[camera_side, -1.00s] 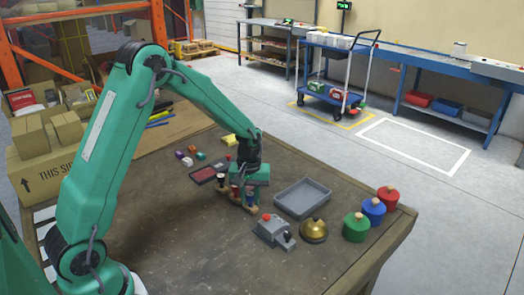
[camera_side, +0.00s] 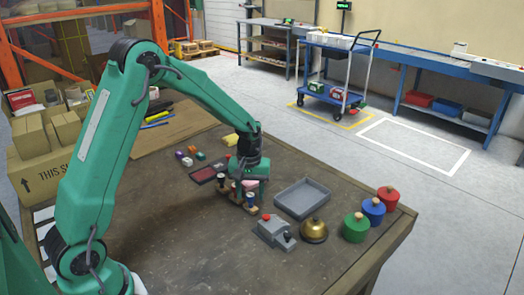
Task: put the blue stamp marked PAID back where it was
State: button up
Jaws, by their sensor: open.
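A small wooden rack (camera_side: 236,200) stands on the brown table, with several small stamps upright in it. One stamp (camera_side: 251,197) at its right end has a dark, bluish top. The PAID marking is too small to read, so I cannot tell which stamp is the blue one. My gripper (camera_side: 246,184) is open, pointing down just above and behind the rack, and partly hides the stamps. I see nothing held between its fingers.
A grey tray (camera_side: 302,199) lies right of the rack. Red (camera_side: 388,199), blue (camera_side: 374,211) and green (camera_side: 356,227) knobbed cylinders stand near the right edge. A dark red pad (camera_side: 204,175) lies left.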

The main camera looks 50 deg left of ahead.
aim_at(249, 196)
notch_tip(249, 196, up, 10)
dwell(0.5)
jog(key=shift+r, duration=0.15)
dwell(0.3)
jog(key=s+d+r+m+t, duration=0.3)
jog(key=s+d+r+m, duration=0.1)
jog(key=s+r, duration=0.6)
jog(key=s+d+m+t, duration=0.2)
jog(key=s+m, duration=0.3)
jog(key=s, duration=0.7)
jog(key=shift+d+t, duration=0.15)
jog(key=shift+t, duration=0.15)
